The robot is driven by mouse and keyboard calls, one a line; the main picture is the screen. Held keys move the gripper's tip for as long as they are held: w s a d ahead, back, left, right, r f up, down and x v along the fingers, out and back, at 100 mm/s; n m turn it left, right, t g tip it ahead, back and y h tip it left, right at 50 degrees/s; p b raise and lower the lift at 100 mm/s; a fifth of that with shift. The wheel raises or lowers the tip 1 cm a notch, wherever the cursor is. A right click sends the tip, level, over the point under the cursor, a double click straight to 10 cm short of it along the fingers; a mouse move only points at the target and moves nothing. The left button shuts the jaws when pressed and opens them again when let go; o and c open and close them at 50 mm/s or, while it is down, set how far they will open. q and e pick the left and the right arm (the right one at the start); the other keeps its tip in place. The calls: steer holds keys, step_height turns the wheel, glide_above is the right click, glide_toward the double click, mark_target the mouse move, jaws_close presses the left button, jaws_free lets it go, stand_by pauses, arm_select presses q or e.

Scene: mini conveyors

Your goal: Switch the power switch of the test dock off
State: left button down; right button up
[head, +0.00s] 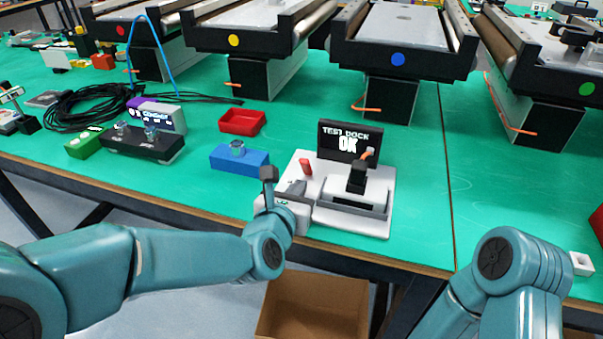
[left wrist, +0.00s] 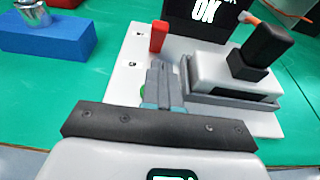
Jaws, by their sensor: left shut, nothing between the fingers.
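The test dock (head: 378,218) is a white board with a lit screen (head: 350,141) reading "TEST DOCK OK". A black block (head: 357,178) stands on its grey and white fixture. A red upright piece (head: 306,167) stands on the board's left part and also shows in the left wrist view (left wrist: 158,36). I cannot tell for sure whether it is the power switch. My left gripper (head: 297,187) is shut and empty over the board's near left part, its fingers (left wrist: 160,75) short of the red piece. A small green patch (left wrist: 142,92) beside the fingers is partly hidden.
A blue block (head: 240,160) with a metal knob stands left of the dock, with a red tray (head: 242,122) behind it. A black box (head: 142,146) and coiled cables (head: 95,106) lie farther left. Conveyors (head: 398,48) line the back. The green table right of the dock is mostly clear.

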mark_target(307, 167)
arm_select(q)
steer(key=shift+w+d+r+p, duration=0.15)
steer(key=shift+w+d+r, duration=0.05)
steer(key=shift+w+r, duration=0.35)
steer(key=shift+w+d+r+p, duration=0.15)
steer(key=shift+w+r, duration=0.25)
steer(key=shift+w, duration=0.3)
